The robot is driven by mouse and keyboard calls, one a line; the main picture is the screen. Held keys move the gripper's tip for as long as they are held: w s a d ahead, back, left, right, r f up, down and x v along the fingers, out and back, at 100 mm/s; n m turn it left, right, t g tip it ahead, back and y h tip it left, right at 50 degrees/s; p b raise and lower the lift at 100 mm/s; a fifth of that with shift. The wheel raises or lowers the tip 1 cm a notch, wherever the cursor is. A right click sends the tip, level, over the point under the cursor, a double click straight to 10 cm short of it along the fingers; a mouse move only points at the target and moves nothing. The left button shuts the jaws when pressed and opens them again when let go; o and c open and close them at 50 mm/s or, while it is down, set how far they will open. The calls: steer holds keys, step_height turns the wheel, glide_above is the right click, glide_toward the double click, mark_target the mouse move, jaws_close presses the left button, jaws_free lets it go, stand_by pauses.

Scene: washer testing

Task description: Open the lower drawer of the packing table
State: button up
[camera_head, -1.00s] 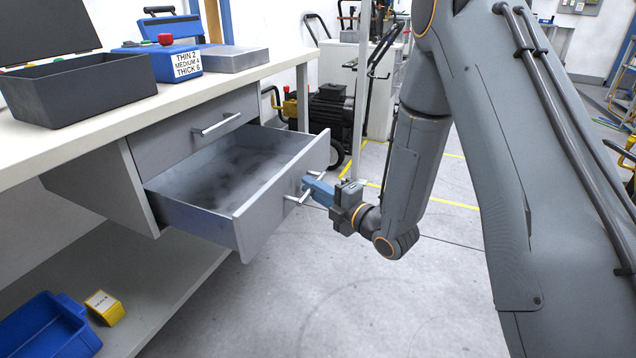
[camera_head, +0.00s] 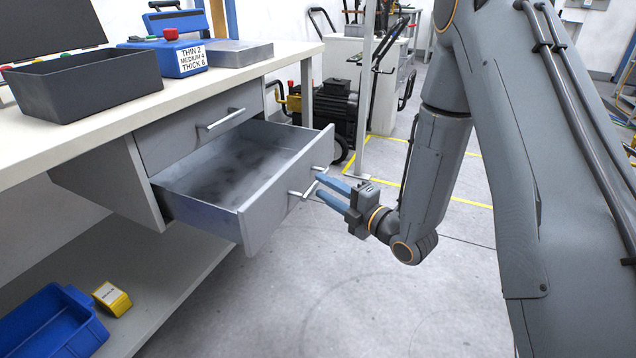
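The lower drawer (camera_head: 262,205) of the packing table (camera_head: 60,160) is pulled well out and its inside looks empty. Its bar handle (camera_head: 307,188) is on the front panel. The upper drawer (camera_head: 190,137) above it is shut. My gripper (camera_head: 321,182) is just to the right of the drawer front, at the handle. Its two blue fingers are spread apart, one toward the upper and one toward the lower side of the handle, with nothing seen gripped. Whether a fingertip touches the handle I cannot tell.
On the tabletop stand a dark grey bin (camera_head: 85,85), a blue box with a red button (camera_head: 172,55) and a grey flat case (camera_head: 240,52). A blue bin (camera_head: 50,320) and a yellow box (camera_head: 112,298) lie on the lower shelf. A black machine (camera_head: 335,108) stands behind. The floor in front is clear.

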steer(key=shift+p+v, duration=0.3)
steer(key=shift+v, duration=1.75)
